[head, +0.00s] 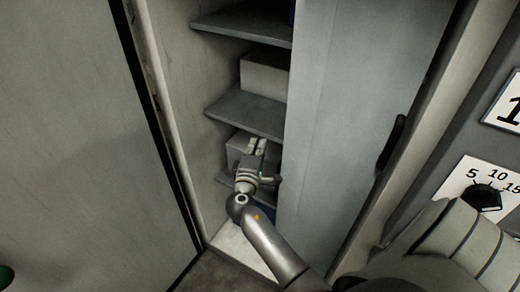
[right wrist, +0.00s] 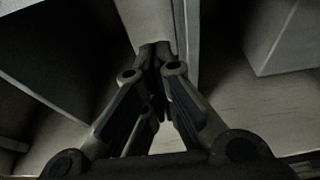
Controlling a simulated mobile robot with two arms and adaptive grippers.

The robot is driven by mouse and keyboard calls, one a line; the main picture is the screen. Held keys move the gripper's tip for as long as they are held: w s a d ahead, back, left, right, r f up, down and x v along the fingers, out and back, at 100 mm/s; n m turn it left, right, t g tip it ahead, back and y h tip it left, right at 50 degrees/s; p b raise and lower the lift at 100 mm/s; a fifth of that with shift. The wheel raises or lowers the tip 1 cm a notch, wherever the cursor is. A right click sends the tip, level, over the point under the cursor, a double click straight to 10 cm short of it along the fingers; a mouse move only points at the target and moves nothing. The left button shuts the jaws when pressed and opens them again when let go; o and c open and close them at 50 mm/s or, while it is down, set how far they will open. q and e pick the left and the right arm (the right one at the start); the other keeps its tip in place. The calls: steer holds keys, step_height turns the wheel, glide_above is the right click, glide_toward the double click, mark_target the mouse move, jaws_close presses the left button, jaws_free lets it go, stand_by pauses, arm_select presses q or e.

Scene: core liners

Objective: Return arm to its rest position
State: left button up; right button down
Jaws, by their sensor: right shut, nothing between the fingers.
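My right arm reaches from the lower right of the head view to an open grey cabinet. My right gripper (head: 257,146) is at the cabinet opening, in front of a pale box on a lower shelf. In the right wrist view the fingers of the right gripper (right wrist: 155,52) meet at their tips, with nothing seen between them. I cannot tell whether the fingers touch anything behind them. My left gripper is in neither view.
The cabinet has several shelves, with a pale box (head: 264,76) on the middle shelf (head: 247,112). A grey door (head: 340,120) stands close on the right of the gripper. A large grey panel (head: 75,150) fills the left. A black dial knob (head: 484,197) is at the right.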

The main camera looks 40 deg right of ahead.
steer(key=b+v, duration=0.3)
steer(key=v, duration=0.6)
steer(key=s+a+f+g+y, duration=0.1)
steer(key=s+a+f+y, duration=0.2)
steer(key=f, duration=0.9)
steer(key=s+a+f+n+g+y, duration=0.1)
steer(key=s+a+f+g+y, duration=0.15)
steer(key=f, duration=0.95)
steer(key=s+a+f+g+y, duration=0.1)
steer(key=s+a+f+y, duration=0.25)
steer(key=f, duration=0.85)
steer(key=s+a+f+m+g+y, duration=0.1)
steer(key=s+f+m+g+y, duration=0.15)
steer(key=s+f, duration=1.05)
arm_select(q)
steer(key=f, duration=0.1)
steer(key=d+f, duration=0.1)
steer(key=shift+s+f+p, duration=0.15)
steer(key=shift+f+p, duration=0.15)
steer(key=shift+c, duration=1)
arm_select(e)
steer(key=s+d+f+m+g+y, duration=0.1)
steer(key=s+f+m+g, duration=0.1)
steer(key=s, duration=0.8)
steer(key=s+f+m+g+y, duration=0.1)
steer(key=s+f, duration=0.3)
steer(key=s, duration=0.7)
steer(key=shift+s+d+f+m+g, duration=0.2)
steer(key=shift+d+m+g, duration=0.25)
steer(key=shift+m, duration=0.4)
